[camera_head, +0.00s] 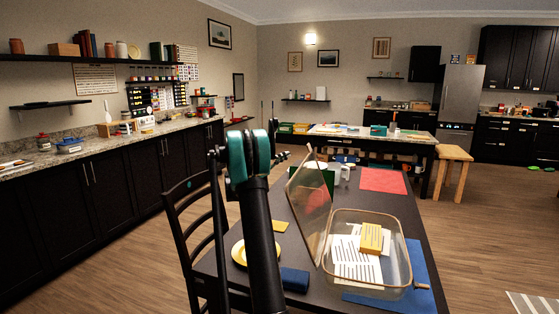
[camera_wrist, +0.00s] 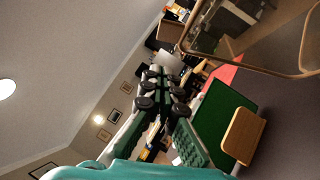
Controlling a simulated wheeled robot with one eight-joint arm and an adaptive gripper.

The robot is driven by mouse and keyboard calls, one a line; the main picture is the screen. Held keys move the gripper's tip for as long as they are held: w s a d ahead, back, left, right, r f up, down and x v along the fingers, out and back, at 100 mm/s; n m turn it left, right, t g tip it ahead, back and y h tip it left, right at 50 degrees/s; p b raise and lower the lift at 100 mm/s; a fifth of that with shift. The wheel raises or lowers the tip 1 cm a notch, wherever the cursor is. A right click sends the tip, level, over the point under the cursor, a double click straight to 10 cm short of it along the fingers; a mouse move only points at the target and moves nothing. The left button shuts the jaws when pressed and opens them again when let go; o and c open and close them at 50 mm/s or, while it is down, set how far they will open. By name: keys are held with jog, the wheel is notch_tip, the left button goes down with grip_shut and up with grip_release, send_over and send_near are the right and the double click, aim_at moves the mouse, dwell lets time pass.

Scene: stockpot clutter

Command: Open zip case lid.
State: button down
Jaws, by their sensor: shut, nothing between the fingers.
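The clear zip case (camera_head: 341,286) with a tan rim sits on the dark table, holding white striped sheets (camera_head: 355,262) and a yellow striped block (camera_head: 372,237). Its transparent lid (camera_head: 308,212) is raised, standing steeply along the case's left side. My gripper (camera_head: 281,156) is left of and above the lid's top, apart from it as far as I can tell; my arm partly hides it. In the wrist view my gripper (camera_wrist: 168,70) is shut and empty, and a tan-edged clear panel (camera_wrist: 245,62), seemingly the lid, crosses the upper right.
The dark table (camera_head: 415,215) also bears a blue mat (camera_head: 422,275), a red mat (camera_head: 383,181), a mug (camera_head: 341,173), a yellow plate (camera_head: 239,254) and a dark blue case (camera_head: 295,279). A chair (camera_head: 190,215) is at left.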

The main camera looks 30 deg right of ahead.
jog(key=s+d+r, duration=0.2)
jog(key=d, duration=0.5)
jog(key=shift+s+r, duration=0.35)
jog(key=s+d+r+m+y, duration=0.1)
jog(key=s+d+r+m, duration=0.1)
jog(key=s+d, duration=0.3)
jog(key=shift+s+r+g+y, duration=0.3)
jog(key=shift+r+y, duration=0.1)
jog(key=shift+r, duration=0.05)
jog(key=shift+d, duration=0.1)
jog(key=w+a+f, duration=0.1)
jog(key=w+a, duration=0.2)
jog(key=a, duration=0.9)
jog(key=shift+a+f, duration=0.35)
